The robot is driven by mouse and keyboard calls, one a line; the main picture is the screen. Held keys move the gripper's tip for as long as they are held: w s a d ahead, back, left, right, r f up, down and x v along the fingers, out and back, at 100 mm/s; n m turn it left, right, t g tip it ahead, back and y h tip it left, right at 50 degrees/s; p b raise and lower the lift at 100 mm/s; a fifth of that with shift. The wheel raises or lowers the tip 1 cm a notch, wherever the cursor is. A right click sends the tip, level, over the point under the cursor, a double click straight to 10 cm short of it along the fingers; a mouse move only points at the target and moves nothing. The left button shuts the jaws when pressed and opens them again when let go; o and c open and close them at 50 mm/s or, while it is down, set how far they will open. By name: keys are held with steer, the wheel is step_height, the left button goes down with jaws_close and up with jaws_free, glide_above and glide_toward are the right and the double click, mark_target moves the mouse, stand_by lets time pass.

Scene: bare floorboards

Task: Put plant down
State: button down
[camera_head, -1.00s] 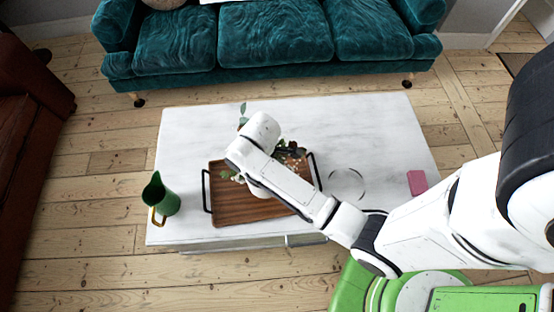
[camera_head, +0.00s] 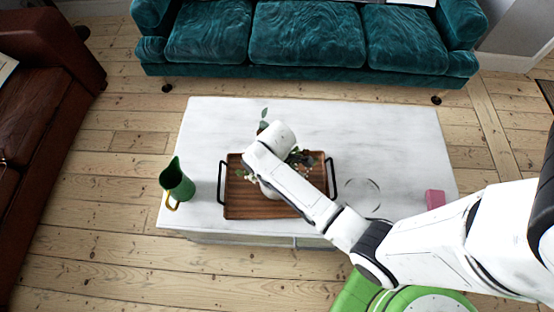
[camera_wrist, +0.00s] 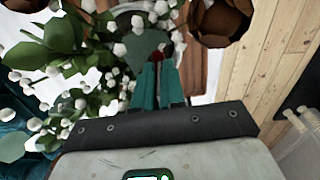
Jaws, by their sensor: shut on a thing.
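The plant shows leaves (camera_head: 263,116) and small white flowers around my wrist in the head view. A pale rounded part, perhaps its vase (camera_head: 268,190), shows below my arm over the wooden tray (camera_head: 238,208). In the wrist view, green leaves (camera_wrist: 62,35), white berries and brown blooms (camera_wrist: 222,22) crowd around my gripper (camera_wrist: 158,88). Its teal fingers are close together, shut on the plant. The grip point is hidden by foliage there and by my arm in the head view. I cannot tell whether the plant's base touches the tray.
The tray with black handles lies on a white marble table (camera_head: 400,140). A green jug (camera_head: 177,182) stands left of it. A clear round object (camera_head: 362,194) and a pink block (camera_head: 434,199) are to the right. A teal sofa (camera_head: 305,40) stands behind, a brown one (camera_head: 40,110) left.

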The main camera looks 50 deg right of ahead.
steer(key=shift+w, duration=0.1)
steer(key=c, duration=1.2)
jaws_free()
steer(key=shift+f, duration=0.1)
step_height(320, 180, up, 12)
steer(key=shift+r+p, duration=0.1)
steer(key=shift+p, duration=0.35)
